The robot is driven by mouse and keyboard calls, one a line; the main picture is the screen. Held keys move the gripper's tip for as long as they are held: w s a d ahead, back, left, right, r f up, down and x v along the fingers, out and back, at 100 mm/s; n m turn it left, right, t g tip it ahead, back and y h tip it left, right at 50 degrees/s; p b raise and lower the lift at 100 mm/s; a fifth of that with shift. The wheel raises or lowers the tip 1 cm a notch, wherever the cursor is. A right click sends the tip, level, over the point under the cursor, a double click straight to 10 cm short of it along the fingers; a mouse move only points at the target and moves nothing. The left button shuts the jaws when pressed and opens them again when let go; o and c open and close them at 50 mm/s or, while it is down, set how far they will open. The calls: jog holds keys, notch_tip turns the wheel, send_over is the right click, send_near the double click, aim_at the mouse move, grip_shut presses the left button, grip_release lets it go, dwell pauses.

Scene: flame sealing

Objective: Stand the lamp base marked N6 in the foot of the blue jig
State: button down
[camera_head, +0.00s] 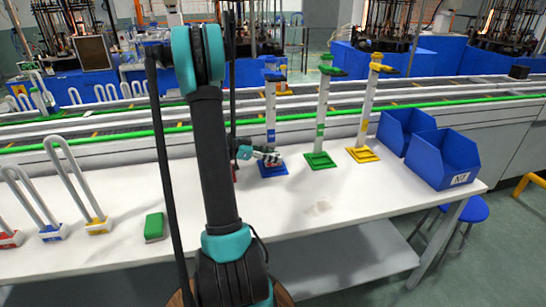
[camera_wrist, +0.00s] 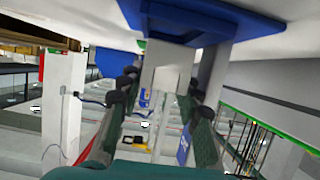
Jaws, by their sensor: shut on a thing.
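The blue jig has a flat blue foot (camera_head: 273,170) and a tall pale post (camera_head: 270,110) on the white table. My gripper (camera_head: 266,156) is low at this foot, just in front of the post. In the wrist view, the blue foot (camera_wrist: 215,22) spans the top of the picture, upside down. There my gripper (camera_wrist: 160,88) has its two dark fingers on either side of a pale block, the lamp base (camera_wrist: 166,72), close to the foot. No N6 mark is readable, and I cannot tell whether the base touches the foot.
A green jig (camera_head: 320,161) and a yellow jig (camera_head: 362,155) stand to the right. Blue bins (camera_head: 445,158) are at the table's right end. U-shaped tubes on red, blue and yellow bases (camera_head: 98,226) and a green block (camera_head: 154,228) are at left. The front middle is clear.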

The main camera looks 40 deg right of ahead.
jog(key=shift+f, duration=0.9)
dwell(0.6)
jog(key=c, duration=1)
grip_release()
jog(key=shift+w, duration=0.1)
jog(key=v, duration=1.2)
jog(key=shift+f, duration=0.1)
